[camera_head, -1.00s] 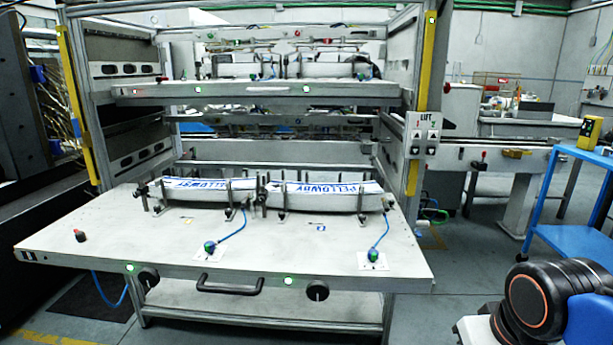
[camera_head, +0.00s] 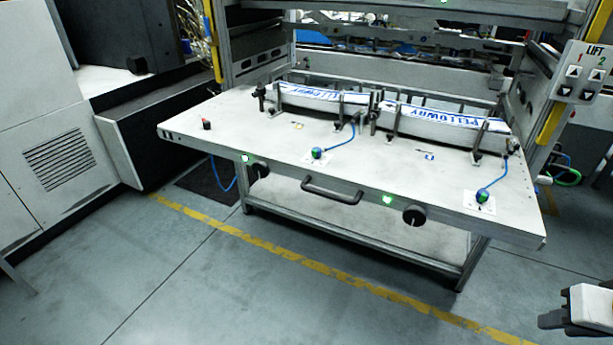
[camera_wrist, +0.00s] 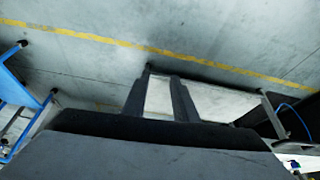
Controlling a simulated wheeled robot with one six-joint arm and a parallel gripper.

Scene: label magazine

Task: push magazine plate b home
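A large grey magazine plate (camera_head: 270,150) sticks far out of the rack at its lower level, with a dark bar handle (camera_head: 332,191) on its front edge. I cannot read a letter on it, so I cannot tell whether it is plate b. Two label stacks (camera_head: 440,118) printed "PELLOWAY" lie between upright posts at its back. My gripper (camera_wrist: 160,78) shows in the wrist view with two dark fingers apart, pale surface visible between them and nothing held. It is clear of the handle.
Black round knobs (camera_head: 413,215) flank the handle. Green-blue plugs with blue cables (camera_head: 482,197) stand on the plate. A lift panel (camera_head: 583,72) is on the right post. A grey cabinet (camera_head: 60,150) stands at left. The floor (camera_head: 250,290) in front is clear, with a yellow line.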

